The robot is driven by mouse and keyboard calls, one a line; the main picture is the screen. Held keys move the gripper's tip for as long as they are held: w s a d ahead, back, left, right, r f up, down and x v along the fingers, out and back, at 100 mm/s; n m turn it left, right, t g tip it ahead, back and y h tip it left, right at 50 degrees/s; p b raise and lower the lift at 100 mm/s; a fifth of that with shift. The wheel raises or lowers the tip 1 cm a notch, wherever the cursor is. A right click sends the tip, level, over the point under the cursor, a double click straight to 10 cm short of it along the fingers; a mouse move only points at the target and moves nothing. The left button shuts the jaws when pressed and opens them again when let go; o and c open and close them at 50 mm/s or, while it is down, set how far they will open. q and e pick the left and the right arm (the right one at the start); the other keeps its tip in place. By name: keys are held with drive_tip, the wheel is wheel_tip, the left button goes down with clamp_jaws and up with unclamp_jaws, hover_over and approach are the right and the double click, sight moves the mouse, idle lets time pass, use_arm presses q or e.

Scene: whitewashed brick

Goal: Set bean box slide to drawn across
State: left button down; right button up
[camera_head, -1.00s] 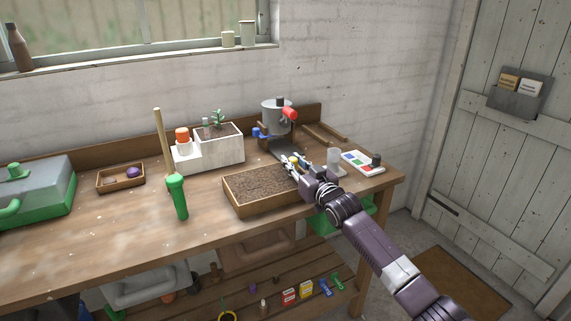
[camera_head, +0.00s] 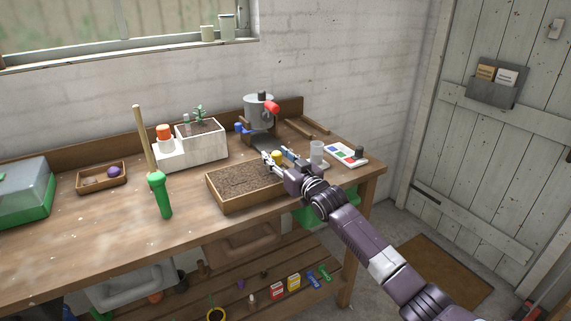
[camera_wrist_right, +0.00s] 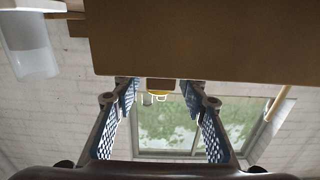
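I cannot clearly make out the bean box. A wooden box face (camera_wrist_right: 200,40) fills the upper part of the right wrist view, with a small orange-yellow piece (camera_wrist_right: 160,86) at its edge; I cannot tell whether this is the slide. A yellow knob-like piece (camera_head: 277,156) shows by my fingers in the head view. My right gripper (camera_head: 278,160) is at the back right corner of the soil tray. Its fingers stand apart in the wrist view (camera_wrist_right: 165,110), one on each side of the orange-yellow piece, with gaps visible. My left gripper is not in view.
The soil tray (camera_head: 228,205) lies left of my right gripper. A grey hopper with a red knob (camera_head: 259,108) stands behind it. A clear cup (camera_head: 317,152) and a white colour card (camera_head: 346,154) are to its right.

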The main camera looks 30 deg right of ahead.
drive_tip(key=s, duration=1.1)
drive_tip(key=shift+s+d, duration=0.25)
